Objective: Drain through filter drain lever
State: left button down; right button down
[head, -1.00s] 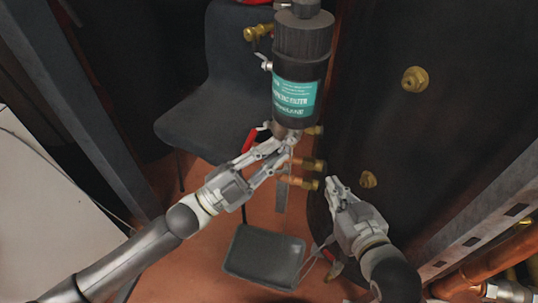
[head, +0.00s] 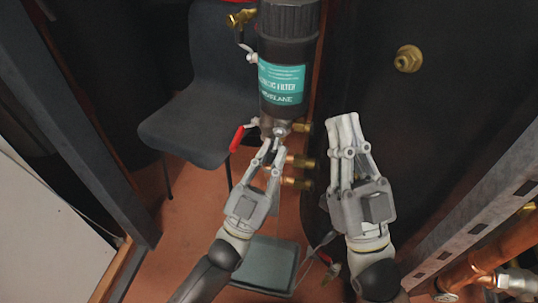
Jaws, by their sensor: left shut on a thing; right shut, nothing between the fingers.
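The black magnetic filter (head: 290,40), with a teal label, stands upright in the upper middle of the head view. A red lever (head: 237,139) sticks out at its lower left. My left gripper (head: 272,150) is at the metal fitting under the filter, to the right of the red lever. Its fingers are shut on a small part of that fitting; they partly hide it. My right gripper (head: 344,118) is shut and empty, raised to the right of the filter's bottom. A dark tray (head: 270,257) lies on the floor below, partly behind my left arm.
Brass pipe ends (head: 298,183) stick out below the filter. A large dark cylinder (head: 440,110) with a brass fitting (head: 408,58) fills the right. A dark chair (head: 190,125) stands behind left. A metal upright (head: 75,110) is at left, and copper pipes (head: 500,240) are at lower right.

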pick_arm(q)
jog(key=shift+d+f+n+t+y, duration=0.15)
jog(key=shift+n+t+y, duration=0.35)
jog(key=shift+n, duration=0.2)
pick_arm(e)
jog(key=shift+s+r+t, duration=0.35)
jog(key=shift+s+t, duration=0.05)
jog(key=shift+s, duration=0.05)
pick_arm(q)
jog(key=c, duration=1.7)
grip_release()
jog(key=shift+s, duration=0.1)
jog(key=v, duration=1.2)
